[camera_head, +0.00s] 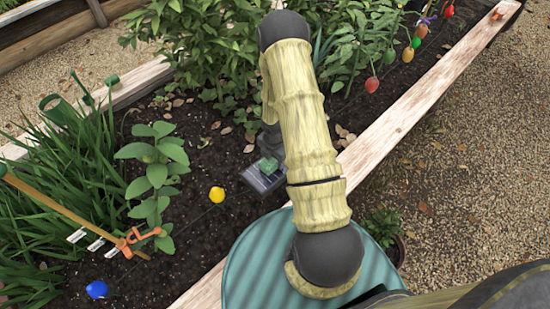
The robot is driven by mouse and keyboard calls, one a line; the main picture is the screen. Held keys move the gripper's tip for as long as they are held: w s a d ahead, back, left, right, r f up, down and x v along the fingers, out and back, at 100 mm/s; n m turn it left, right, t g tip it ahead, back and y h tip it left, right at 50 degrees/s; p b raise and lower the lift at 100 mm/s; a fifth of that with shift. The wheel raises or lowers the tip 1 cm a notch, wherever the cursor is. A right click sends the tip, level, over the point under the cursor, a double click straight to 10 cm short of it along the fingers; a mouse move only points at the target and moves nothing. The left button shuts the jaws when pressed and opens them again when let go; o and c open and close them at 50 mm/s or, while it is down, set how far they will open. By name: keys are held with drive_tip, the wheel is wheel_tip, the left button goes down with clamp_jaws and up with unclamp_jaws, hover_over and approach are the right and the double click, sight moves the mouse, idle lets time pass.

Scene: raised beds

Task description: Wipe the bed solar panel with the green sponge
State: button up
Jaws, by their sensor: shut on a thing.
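The bed solar panel (254,181) is a small dark panel with a pale frame, low over the soil in the middle of the bed. The green sponge (268,166) is at the panel's upper part and looks to be against its face; exact contact is hard to tell. My gripper (268,154) is a dark shape just above the sponge, shut on it. My arm hides part of the gripper and the panel's right side.
Leafy plants (158,172) stand left of the panel, with a yellow bulb (217,195) close by and a blue bulb (96,289) at lower left. A wooden stake (70,212) leans at left. The wooden bed edge (400,118) runs along the right, with open gravel (470,165) beyond.

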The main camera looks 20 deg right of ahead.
sight(253, 182)
drive_tip(key=shift+s+a, duration=0.2)
drive_tip(key=shift+a, duration=0.4)
drive_tip(key=shift+s+a, duration=0.15)
drive_tip(key=shift+a, duration=0.45)
drive_tip(key=shift+s+a+f+b, duration=0.1)
drive_tip(key=shift+s+a+b, duration=0.15)
drive_tip(key=shift+a, duration=0.35)
drive_tip(key=shift+s+a+b, duration=0.15)
drive_tip(key=shift+a+b, duration=0.1)
drive_tip(key=shift+a, duration=0.3)
drive_tip(key=shift+s+a+f+b, duration=0.1)
drive_tip(key=shift+s+a+b, duration=0.15)
drive_tip(key=shift+a, duration=0.35)
drive_tip(key=shift+s+a+f+b, duration=0.1)
drive_tip(key=shift+s+a+b, duration=0.2)
drive_tip(key=shift+a, duration=0.6)
drive_tip(key=shift+s+a+f+b, duration=0.1)
drive_tip(key=shift+s+a+b, duration=0.2)
drive_tip(key=shift+a, duration=0.6)
drive_tip(key=shift+r, duration=0.1)
